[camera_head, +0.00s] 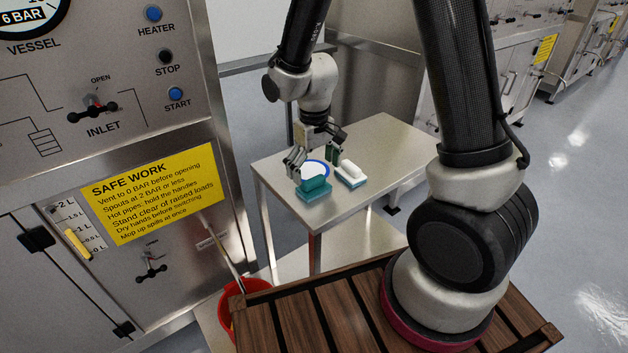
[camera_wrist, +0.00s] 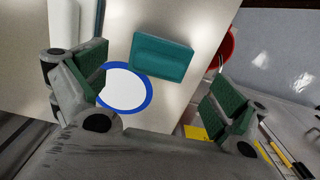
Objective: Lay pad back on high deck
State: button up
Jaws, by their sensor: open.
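The teal pad (camera_head: 314,188) lies flat on the upper deck (camera_head: 378,137) of a metal cart, near its front left corner. In the wrist view the pad (camera_wrist: 162,57) partly overlaps the edge of a white round mark (camera_wrist: 124,90) with a blue ring. My gripper (camera_head: 315,158) is above the deck with its fingers spread. In the wrist view my gripper (camera_wrist: 155,92) is open and empty, and the pad is apart from both fingers. I cannot tell the exact height of the fingers over the deck.
A white block on a blue base (camera_head: 351,175) stands right of the pad. A red bucket (camera_head: 244,288) with a handle stands below the cart's left side. The control panel (camera_head: 80,110) is close on the left. The deck's back right part is clear.

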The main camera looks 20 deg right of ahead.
aim_at(314, 179)
jog(key=s+d+r+m+t, duration=0.1)
jog(key=s+d+r, duration=0.25)
jog(key=r, duration=0.55)
jog(key=s+d+r+m+t, duration=0.1)
jog(key=s+d+r, duration=0.3)
jog(key=r, duration=0.5)
jog(key=s+d+r+t, duration=0.1)
jog(key=s+d+r, duration=0.2)
jog(key=s, duration=0.2)
jog(key=s+d+r+m+t, duration=0.1)
jog(key=s+d+r, duration=0.1)
jog(key=s+d, duration=0.2)
jog(key=s, duration=0.2)
jog(key=shift+s+d+r+m, duration=0.2)
jog(key=shift+s+r+m, duration=0.1)
jog(key=shift+r, duration=0.1)
jog(key=shift+c, duration=0.5)
